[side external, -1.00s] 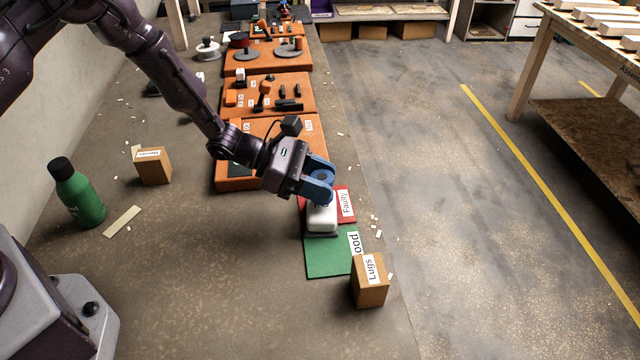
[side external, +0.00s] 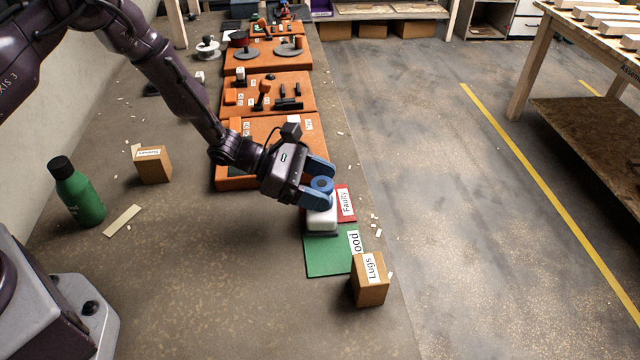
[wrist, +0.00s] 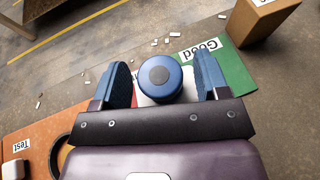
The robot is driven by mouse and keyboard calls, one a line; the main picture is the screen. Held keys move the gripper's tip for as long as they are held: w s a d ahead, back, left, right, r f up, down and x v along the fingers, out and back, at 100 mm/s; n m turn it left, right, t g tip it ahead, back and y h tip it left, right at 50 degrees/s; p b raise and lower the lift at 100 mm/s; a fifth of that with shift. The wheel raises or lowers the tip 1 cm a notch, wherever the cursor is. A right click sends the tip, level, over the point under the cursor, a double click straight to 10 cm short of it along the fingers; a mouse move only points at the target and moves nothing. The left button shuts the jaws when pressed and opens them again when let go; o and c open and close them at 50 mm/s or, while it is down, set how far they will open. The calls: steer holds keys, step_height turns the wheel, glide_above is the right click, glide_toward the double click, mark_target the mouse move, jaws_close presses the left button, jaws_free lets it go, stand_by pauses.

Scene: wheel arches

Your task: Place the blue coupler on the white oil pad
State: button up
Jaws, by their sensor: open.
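The blue coupler (side external: 321,184), a short round piece with a dark centre, stands upright on the white oil pad (side external: 321,219). In the wrist view the coupler (wrist: 160,77) sits between my two blue fingers, with the white pad (wrist: 187,84) partly showing behind it. My gripper (wrist: 163,80) is open around the coupler, with a narrow gap on each side. In the side view my gripper (side external: 320,181) is just above the pad, and its fingers partly cover the coupler.
A red mat marked Faulty (side external: 345,203) and a green mat (side external: 330,258) lie by the pad. The Lugs box (side external: 370,280) stands at the green mat's front corner. Orange boards (side external: 230,180) lie behind my gripper. A green bottle (side external: 78,192) stands at the left.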

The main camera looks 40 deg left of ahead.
steer(key=v, duration=1.2)
steer(key=s+d+r+m+g+y, duration=0.1)
steer(key=s+r+m+g+y, duration=0.15)
steer(key=s+r+m, duration=0.35)
steer(key=s+d+r+m+g+y, duration=0.1)
steer(key=s+r+m+g, duration=0.25)
steer(key=r+m, duration=0.45)
steer(key=s+a+r+m+t+y, duration=0.5)
steer(key=s+a+r+m+y, duration=0.3)
steer(key=s, duration=0.5)
steer(key=shift+a+r+m, duration=0.65)
steer(key=shift+r+m, duration=0.25)
